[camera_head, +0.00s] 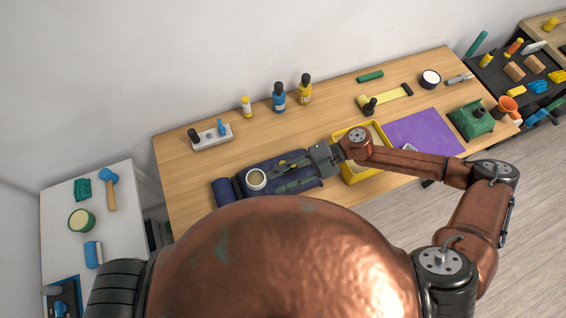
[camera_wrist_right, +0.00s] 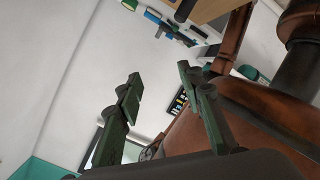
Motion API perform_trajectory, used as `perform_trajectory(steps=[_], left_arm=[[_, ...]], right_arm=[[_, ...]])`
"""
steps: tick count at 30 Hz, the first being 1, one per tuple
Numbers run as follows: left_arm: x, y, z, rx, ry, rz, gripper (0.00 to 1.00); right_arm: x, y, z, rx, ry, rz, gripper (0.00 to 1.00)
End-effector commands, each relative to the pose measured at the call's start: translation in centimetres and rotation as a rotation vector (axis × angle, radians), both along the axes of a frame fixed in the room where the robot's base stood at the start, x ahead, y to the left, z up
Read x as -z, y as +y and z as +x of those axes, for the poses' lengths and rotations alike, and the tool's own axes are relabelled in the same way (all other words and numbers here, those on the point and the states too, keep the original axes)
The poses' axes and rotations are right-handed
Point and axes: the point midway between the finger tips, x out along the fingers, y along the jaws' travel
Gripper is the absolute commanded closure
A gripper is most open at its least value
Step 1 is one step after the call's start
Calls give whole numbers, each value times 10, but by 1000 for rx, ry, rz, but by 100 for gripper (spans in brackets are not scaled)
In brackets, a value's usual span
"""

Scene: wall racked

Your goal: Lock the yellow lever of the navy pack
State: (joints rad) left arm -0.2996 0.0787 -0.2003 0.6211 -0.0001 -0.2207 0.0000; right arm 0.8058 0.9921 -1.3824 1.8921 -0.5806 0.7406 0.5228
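The navy pack (camera_head: 242,190) lies near the front edge of the wooden table, partly covered by my right gripper. A small yellow part (camera_head: 283,162) shows on it beside the upper finger; I cannot tell whether it is the lever or how it is set. My right gripper (camera_head: 278,176) reaches in from the right over the pack, its fingers spread and pointing left. In the right wrist view, the right gripper (camera_wrist_right: 159,75) is open with nothing held between its fingers. That view does not show the pack. My left gripper is not in view.
A round pale-topped container (camera_head: 256,178) sits at the pack, left of the fingertips. A yellow tray (camera_head: 350,172) lies under my right forearm, beside a purple mat (camera_head: 425,132). A grey block with knobs (camera_head: 211,137) and bottles (camera_head: 279,98) stand behind. Table is clear between them.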

Motion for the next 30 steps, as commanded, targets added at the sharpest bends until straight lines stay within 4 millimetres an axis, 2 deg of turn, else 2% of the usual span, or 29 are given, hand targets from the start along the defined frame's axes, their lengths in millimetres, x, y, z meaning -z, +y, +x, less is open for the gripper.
perform_trajectory(steps=[1, 4, 7, 10, 14, 24, 30], left_arm=[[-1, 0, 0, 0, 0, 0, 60], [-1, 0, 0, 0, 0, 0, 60], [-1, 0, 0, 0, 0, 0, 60], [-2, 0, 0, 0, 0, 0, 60], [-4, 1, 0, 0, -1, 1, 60], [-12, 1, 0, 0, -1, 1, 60], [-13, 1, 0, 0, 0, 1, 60]], right_arm=[[13, -17, 23, 141, 97, -25, 65], [37, -46, 61, 369, 255, -67, 65], [55, -70, 83, 511, 348, -96, 65], [65, -79, 92, 570, 390, -110, 65], [70, -68, 94, 577, 396, -111, 65], [87, -20, 96, 574, 393, -110, 65], [92, -9, 97, 575, 391, -110, 65]])
